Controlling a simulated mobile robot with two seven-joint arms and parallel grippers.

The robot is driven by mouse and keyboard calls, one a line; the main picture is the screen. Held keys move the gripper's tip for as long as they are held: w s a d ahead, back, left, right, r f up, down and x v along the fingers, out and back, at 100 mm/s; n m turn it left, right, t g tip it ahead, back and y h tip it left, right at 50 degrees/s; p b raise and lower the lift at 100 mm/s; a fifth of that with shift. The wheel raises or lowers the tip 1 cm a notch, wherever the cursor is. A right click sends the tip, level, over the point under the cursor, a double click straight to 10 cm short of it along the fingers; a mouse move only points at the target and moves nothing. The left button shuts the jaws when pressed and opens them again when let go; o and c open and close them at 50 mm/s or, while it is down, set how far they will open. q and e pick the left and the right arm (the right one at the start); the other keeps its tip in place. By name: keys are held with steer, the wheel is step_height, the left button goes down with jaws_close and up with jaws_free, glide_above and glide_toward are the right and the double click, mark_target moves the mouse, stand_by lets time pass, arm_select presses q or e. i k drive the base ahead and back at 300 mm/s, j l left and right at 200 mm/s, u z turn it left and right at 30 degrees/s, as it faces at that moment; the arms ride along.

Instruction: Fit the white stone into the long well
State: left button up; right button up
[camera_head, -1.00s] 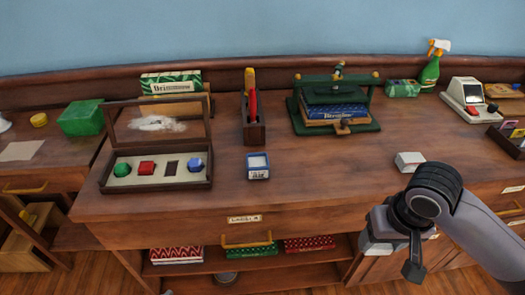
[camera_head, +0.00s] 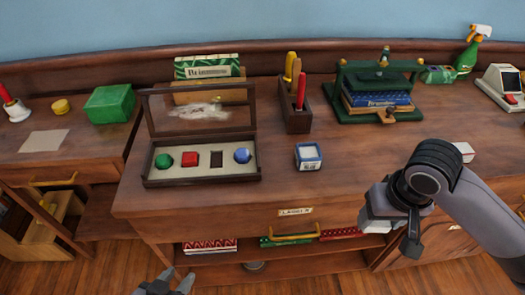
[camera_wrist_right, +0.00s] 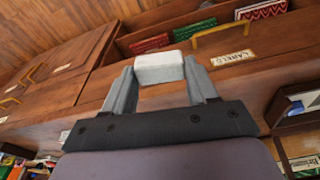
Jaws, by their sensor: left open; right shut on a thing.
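The white stone (camera_wrist_right: 160,68) is a pale block between the fingertips of my right gripper in the right wrist view. My right gripper (camera_head: 380,215) is shut on it, in front of the desk's edge in the head view; I cannot clearly tell stone from fingers there. The long well (camera_head: 216,159) is an empty, dark upright slot in the cream panel of an open wooden case (camera_head: 150,184). It lies between a red square stone (camera_head: 190,160) and a blue round stone (camera_head: 242,155); a green stone (camera_head: 164,161) is further left. My left gripper (camera_head: 166,284) is open at the bottom edge, below the case.
The case's glazed lid (camera_head: 200,110) stands up behind the wells. A blue-and-white box (camera_head: 309,156) stands right of the case. A tool holder (camera_head: 296,112) and green press (camera_head: 380,95) stand behind. A white block (camera_head: 463,150) lies beyond my right arm. The desk's front middle is clear.

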mark_target(217, 162)
steer(key=i+j, duration=0.1)
steer(key=j, duration=0.85)
steer(key=i+j, duration=0.15)
steer(key=j, duration=0.3)
steer(key=i+j, duration=0.1)
steer(key=j, duration=0.35)
